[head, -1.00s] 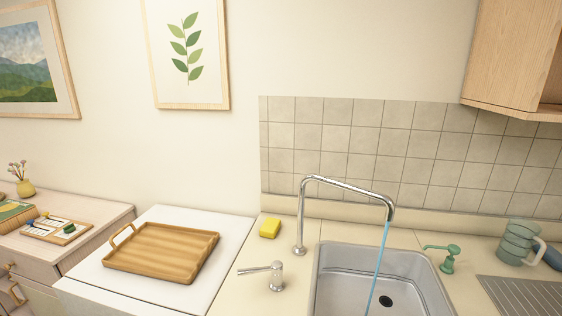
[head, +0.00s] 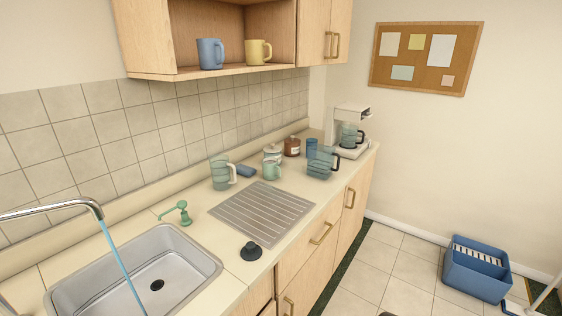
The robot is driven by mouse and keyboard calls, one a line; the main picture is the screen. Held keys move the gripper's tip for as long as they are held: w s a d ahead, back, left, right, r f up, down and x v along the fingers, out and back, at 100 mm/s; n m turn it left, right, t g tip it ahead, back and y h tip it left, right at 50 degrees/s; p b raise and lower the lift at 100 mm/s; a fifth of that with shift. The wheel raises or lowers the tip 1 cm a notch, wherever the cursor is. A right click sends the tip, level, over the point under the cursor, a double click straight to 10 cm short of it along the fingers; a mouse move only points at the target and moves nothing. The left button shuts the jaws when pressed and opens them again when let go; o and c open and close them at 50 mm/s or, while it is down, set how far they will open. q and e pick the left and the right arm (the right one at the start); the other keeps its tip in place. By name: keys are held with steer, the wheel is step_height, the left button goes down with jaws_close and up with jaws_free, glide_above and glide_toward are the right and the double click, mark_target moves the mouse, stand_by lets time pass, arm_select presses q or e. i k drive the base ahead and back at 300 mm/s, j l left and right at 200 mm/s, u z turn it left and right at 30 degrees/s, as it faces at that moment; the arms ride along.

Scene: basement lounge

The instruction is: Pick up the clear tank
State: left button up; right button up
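A clear bluish-green, box-like container (head: 320,161) with a dark handle stands on the counter in front of the coffee maker; it looks like the clear tank. A similar see-through pitcher (head: 219,173) with a pale handle stands nearer, behind the ridged drainboard. The white coffee maker (head: 351,116) at the counter's far end holds a clear carafe (head: 349,136) with a dark handle. Neither of my grippers shows in the head view.
Water runs from the faucet (head: 60,207) into the sink (head: 205,262). A black stopper (head: 251,251) lies by the drainboard (head: 262,212). Jars, a green mug (head: 271,170) and a blue canister (head: 312,147) crowd the counter's back. A blue bin (head: 476,277) stands on the floor at right.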

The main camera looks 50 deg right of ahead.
mark_target(321, 163)
steer(key=z, duration=1.95)
